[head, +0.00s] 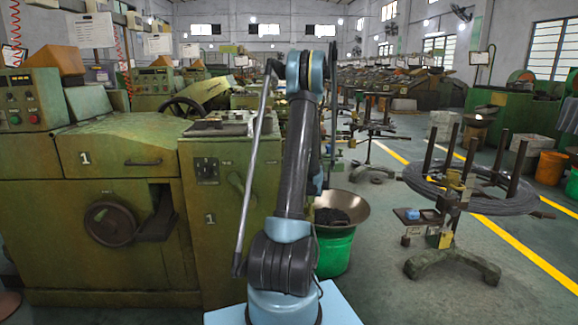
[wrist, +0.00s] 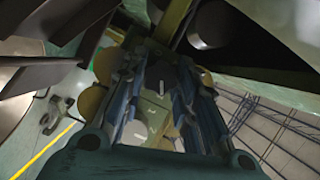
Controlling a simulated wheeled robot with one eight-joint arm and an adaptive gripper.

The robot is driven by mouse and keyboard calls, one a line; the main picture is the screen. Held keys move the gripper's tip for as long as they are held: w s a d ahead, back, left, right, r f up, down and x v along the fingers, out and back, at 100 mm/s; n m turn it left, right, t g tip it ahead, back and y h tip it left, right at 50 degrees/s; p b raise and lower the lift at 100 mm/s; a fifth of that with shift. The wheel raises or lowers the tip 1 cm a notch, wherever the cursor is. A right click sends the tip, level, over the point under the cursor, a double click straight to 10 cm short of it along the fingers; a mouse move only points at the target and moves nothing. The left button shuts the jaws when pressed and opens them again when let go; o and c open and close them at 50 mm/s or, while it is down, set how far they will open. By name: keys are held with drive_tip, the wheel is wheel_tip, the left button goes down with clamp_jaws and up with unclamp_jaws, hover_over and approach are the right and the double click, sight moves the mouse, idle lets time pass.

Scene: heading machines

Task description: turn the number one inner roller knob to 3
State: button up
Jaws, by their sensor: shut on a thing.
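My gripper (wrist: 163,85) shows in the wrist view, its two blue-grey fingers closed on a dark knob (wrist: 162,92) with a short white line. An olive block with pale marks (wrist: 150,122) lies between the fingers, below the knob in the picture. Brass-coloured round parts (wrist: 92,101) sit beside the fingers. The knob's setting cannot be read, and its outline is partly covered by the fingers. In the head view my arm hides the gripper and the knob. The green machine marked 1 (head: 125,190) stands at the left there.
A handwheel (head: 110,223) and a dark chute stick out of the machine's front. A metal bowl (head: 342,207) on a green bucket (head: 335,250) stands right of my arm. A wire coil on a stand (head: 470,195) is farther right. Open floor with yellow lines lies between.

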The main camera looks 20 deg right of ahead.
drive_tip(key=shift+d, duration=0.1)
idle(0.3)
drive_tip(key=o, duration=0.8)
drive_tip(key=shift+c, duration=0.2)
drive_tip(key=shift+s, duration=0.1)
drive_tip(key=s+d+r, duration=0.1)
drive_tip(key=s, duration=1)
drive_tip(key=shift+s, duration=0.35)
